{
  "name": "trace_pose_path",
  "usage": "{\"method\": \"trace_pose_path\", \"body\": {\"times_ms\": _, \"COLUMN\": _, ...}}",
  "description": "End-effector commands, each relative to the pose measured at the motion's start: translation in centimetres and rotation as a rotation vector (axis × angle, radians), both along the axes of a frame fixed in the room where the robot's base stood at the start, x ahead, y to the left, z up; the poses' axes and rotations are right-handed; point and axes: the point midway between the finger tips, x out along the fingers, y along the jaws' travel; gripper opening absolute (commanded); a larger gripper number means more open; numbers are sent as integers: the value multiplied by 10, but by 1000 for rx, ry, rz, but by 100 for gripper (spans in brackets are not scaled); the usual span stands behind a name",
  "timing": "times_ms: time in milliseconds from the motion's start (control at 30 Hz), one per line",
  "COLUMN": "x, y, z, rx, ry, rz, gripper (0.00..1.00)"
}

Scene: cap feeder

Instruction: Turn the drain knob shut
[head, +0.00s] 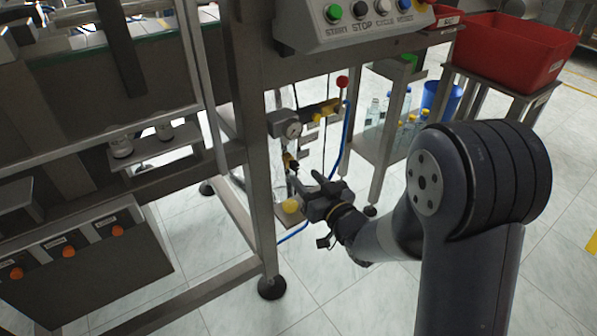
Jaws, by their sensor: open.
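A yellow round knob (291,205) sits low on the air unit, below its clear bowl (278,178); it looks like the drain knob. Its turn position is too small to tell. My gripper (304,182) reaches in from the right, with its dark fingers apart and pointing at the unit. The fingertips are above and slightly right of the yellow knob, close to the bowl. I see no finger around the knob, and contact cannot be told from this view. The gripper appears empty.
A pressure gauge (292,129), yellow valve fittings (325,111) and a red knob (342,81) sit above. A blue hose (347,140) hangs just behind my gripper. A steel frame leg (262,200) stands left. A red bin (515,50) is at right. Floor below is clear.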

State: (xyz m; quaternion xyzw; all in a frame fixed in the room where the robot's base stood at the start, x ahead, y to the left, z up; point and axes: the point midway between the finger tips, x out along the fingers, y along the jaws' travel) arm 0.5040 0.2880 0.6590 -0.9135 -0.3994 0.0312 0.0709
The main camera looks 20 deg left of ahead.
Motion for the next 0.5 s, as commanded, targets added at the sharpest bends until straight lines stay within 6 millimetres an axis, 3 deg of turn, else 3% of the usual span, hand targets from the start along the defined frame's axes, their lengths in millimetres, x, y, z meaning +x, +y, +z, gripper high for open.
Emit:
{"method": "trace_pose_path", "body": {"times_ms": 200, "x": 22, "y": 24, "z": -1, "rx": -1, "ry": -1, "rz": 1, "gripper": 44}}
{"method": "trace_pose_path", "body": {"times_ms": 500, "x": 30, "y": 33, "z": 0, "rx": -1, "ry": 1, "rz": -1, "gripper": 44}}
